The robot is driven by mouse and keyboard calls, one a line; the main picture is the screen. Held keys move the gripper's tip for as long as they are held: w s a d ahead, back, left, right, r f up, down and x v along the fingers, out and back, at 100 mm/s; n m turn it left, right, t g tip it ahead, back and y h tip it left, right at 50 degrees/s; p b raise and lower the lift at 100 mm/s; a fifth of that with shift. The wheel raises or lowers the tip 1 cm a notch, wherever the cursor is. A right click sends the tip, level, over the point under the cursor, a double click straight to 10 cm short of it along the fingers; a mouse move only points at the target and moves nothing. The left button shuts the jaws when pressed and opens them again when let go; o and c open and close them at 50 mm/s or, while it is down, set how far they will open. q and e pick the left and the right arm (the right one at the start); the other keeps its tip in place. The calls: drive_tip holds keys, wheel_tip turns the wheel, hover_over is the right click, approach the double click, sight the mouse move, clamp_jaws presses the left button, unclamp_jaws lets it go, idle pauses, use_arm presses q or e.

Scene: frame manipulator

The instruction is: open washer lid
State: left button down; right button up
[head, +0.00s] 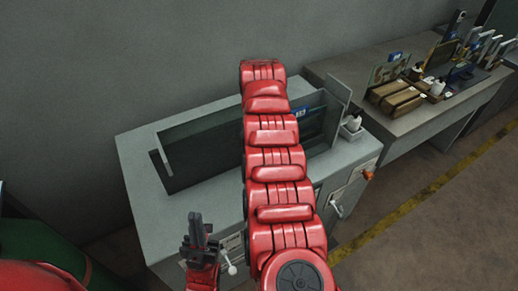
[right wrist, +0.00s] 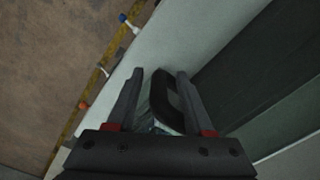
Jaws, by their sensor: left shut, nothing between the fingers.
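The washer (head: 215,200) is a grey cabinet against the wall. A long dark rectangular area (head: 200,145) shows on its top, with a grey upright plate (head: 337,90) at its right end. I cannot tell how far the lid is raised. My right arm crosses in front and hides the middle of the washer top. In the right wrist view my right gripper (right wrist: 160,72) is open, with a black handle-like piece (right wrist: 166,95) between its fingers, nearer the right finger. Contact is unclear. My left gripper (head: 199,232) is shut and empty by the washer's front edge.
The washer's front carries levers (head: 335,208) and an orange knob (head: 369,174). A small white bottle (head: 354,122) stands at its right end. A grey table (head: 405,130) with boxes and tools adjoins on the right. A yellow line (head: 405,208) crosses the clear floor.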

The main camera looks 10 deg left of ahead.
drive_tip(key=shift+r, duration=0.15)
wheel_tip(320, 180, up, 8)
drive_tip(key=b, duration=0.2)
drive_tip(key=shift+r+b, duration=0.1)
drive_tip(key=shift+b, duration=0.25)
wheel_tip(320, 180, up, 9)
drive_tip(key=p, duration=0.7)
drive_tip(key=shift+w, duration=0.1)
